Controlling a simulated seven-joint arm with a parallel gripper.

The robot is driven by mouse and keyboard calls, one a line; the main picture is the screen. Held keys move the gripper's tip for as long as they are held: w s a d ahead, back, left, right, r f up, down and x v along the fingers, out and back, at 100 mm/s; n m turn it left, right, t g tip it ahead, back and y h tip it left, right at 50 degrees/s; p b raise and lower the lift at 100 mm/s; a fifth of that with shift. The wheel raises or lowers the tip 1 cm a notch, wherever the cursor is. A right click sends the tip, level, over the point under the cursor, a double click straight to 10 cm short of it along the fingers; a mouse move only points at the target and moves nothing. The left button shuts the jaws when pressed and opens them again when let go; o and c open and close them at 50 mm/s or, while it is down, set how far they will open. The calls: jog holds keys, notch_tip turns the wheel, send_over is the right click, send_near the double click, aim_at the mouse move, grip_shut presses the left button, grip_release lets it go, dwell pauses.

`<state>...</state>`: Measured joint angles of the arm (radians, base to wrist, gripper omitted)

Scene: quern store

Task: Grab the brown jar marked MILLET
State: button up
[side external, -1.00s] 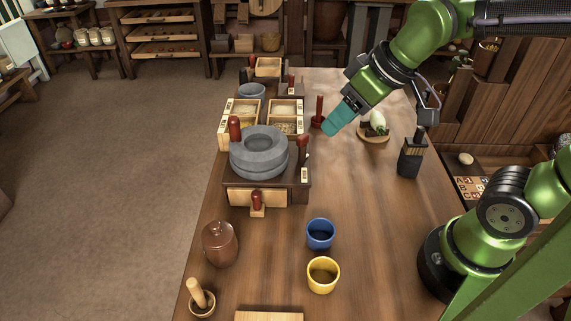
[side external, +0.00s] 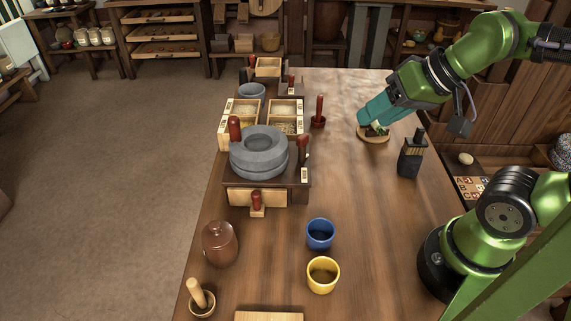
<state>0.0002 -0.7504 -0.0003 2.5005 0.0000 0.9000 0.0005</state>
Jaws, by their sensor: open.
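A brown lidded jar (side external: 220,244) stands upright at the near left of the table in the side external view. No MILLET marking can be read on it from this side. My gripper (side external: 364,124), with teal fingers, is over the round wooden board (side external: 374,139) at the table's right side, far from the jar. It is open. Its fingers partly cover what lies on the board, and I cannot tell whether they touch it.
A stone quern (side external: 259,152) stands between my gripper and the jar, with grain boxes (side external: 285,108) behind it. A blue cup (side external: 320,234), a yellow cup (side external: 322,275) and a mortar with pestle (side external: 201,299) are near the jar. A dark block (side external: 410,157) stands right. The table's centre is clear.

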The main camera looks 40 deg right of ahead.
jog(key=o, duration=1)
jog(key=shift+c, duration=0.2)
jog(key=n+g+h, duration=0.2)
jog(key=n+g, duration=0.4)
send_over(218, 238)
jog(key=d, duration=0.1)
notch_tip(218, 238, down, 4)
jog(key=f, duration=1.1)
jog(key=shift+w, duration=0.3)
jog(key=shift+w+a+f, duration=0.15)
jog(key=shift+w+f, duration=0.05)
jog(key=shift+f, duration=1.3)
jog(key=shift+w+a+f, duration=0.1)
jog(key=shift+w+f, duration=0.05)
jog(key=shift+f, duration=1.35)
